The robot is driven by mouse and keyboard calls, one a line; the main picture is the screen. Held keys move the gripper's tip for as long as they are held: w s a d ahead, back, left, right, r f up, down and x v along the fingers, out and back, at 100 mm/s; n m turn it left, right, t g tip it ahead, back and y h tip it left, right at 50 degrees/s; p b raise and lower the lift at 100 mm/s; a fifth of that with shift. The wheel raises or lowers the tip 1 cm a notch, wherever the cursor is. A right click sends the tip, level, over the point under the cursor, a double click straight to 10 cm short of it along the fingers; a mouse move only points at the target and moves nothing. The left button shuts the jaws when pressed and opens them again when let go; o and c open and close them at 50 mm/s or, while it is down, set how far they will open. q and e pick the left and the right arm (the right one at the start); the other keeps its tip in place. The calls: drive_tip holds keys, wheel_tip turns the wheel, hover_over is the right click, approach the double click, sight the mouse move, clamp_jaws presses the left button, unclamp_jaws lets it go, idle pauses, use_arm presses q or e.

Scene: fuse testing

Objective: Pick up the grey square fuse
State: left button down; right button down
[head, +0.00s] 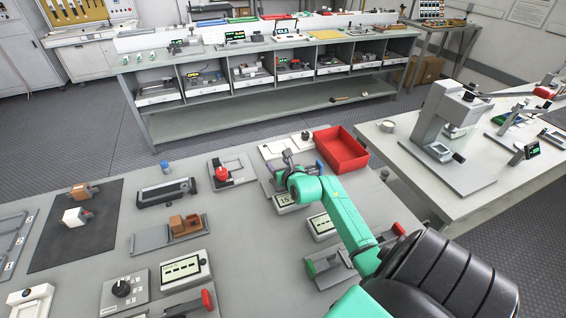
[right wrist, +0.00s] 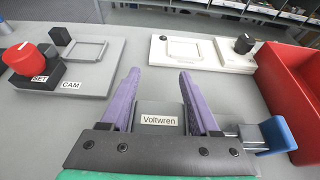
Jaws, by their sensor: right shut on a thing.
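My right gripper (head: 289,158) is over the far side of the grey table, just left of the red bin. In the right wrist view, its purple fingers (right wrist: 159,80) are shut on the grey square fuse (right wrist: 147,107), a grey block labelled "Voltwren" between them. The lower part of the fuse is hidden by the gripper body. In the head view my arm and fingers mostly hide the fuse. I cannot tell whether it still touches the fixture with the blue handle (right wrist: 277,134) beside it. My left gripper does not show.
A red bin (head: 341,150) stands close right of the gripper. A white device with a knob (right wrist: 205,53) lies beyond. A red-knobbed device (head: 225,174) is to the left. A dark mat (head: 60,243) bears a brown block (head: 84,190) and a white block (head: 77,217).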

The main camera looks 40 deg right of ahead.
wheel_tip(320, 180, up, 8)
drive_tip(key=p, duration=0.7)
drive_tip(key=shift+r, duration=0.15)
